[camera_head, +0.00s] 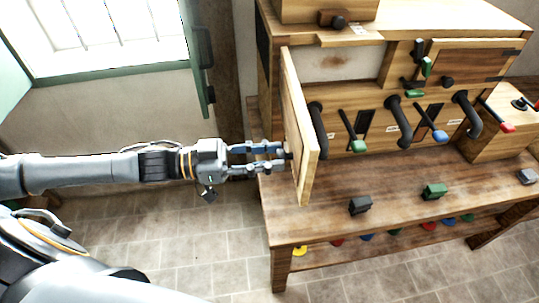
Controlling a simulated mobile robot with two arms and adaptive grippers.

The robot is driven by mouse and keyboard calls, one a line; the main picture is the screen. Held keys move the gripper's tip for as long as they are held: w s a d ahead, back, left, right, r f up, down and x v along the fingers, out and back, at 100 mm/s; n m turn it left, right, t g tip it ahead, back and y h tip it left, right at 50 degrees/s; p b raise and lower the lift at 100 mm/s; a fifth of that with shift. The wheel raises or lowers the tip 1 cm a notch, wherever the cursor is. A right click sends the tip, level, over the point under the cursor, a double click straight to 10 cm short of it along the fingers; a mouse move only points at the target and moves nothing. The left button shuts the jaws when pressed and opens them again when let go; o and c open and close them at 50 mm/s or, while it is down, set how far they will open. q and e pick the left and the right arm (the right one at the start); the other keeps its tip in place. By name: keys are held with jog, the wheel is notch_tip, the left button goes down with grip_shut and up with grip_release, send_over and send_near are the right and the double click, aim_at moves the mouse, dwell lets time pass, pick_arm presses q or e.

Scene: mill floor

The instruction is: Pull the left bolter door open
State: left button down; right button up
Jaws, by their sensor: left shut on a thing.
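The left bolter door (300,125) is a pale wooden panel on the front of the wooden bolter cabinet (390,65). It stands swung out, nearly edge-on to me, and the light opening behind it (335,64) shows. My left gripper (284,157) reaches in from the left and is shut on the knob at the door's outer face. The knob is mostly hidden between the fingertips. The right bolter door (465,64) is closed, with a dark knob. My right gripper is not in view.
Dark curved spouts (398,120) and levers with green, blue and red grips line the cabinet front. A wooden bench (390,185) below holds small dark and green blocks. A green-framed window (110,72) is at upper left. Tiled floor (190,250) lies clear left of the bench.

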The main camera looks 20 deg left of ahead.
pick_arm(q)
jog(key=c, duration=1)
grip_release()
jog(key=shift+d, duration=0.1)
jog(key=v, duration=1.2)
jog(key=shift+r, duration=0.1)
